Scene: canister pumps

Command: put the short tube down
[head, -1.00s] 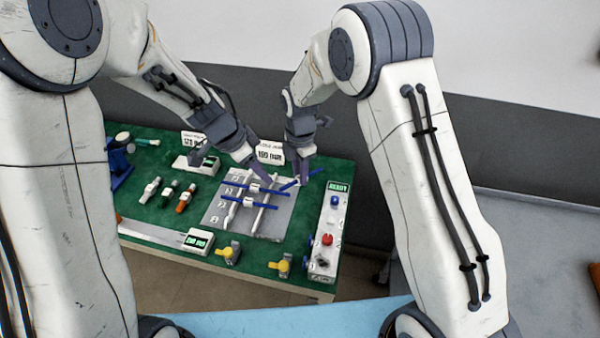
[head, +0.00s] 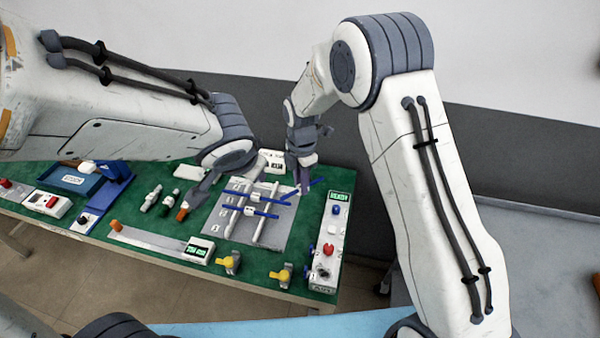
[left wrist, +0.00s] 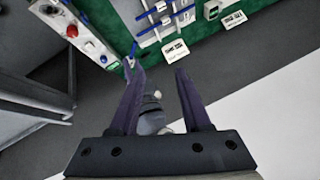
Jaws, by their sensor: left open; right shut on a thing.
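The short tube (head: 316,182) is blue and slants through the jaws of my right gripper (head: 302,188), which is shut on it at the right edge of the grey mat (head: 214,229). Its middle is hidden by the fingers. I cannot tell whether it touches the mat.
White rails (head: 268,228) with blue crosspieces (head: 264,215) stand on the mat. A white control panel (head: 329,248) is to its right. Yellow-handled valves (head: 281,275) line the front. A blue tray (head: 76,181) and small coloured parts (head: 182,214) lie left.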

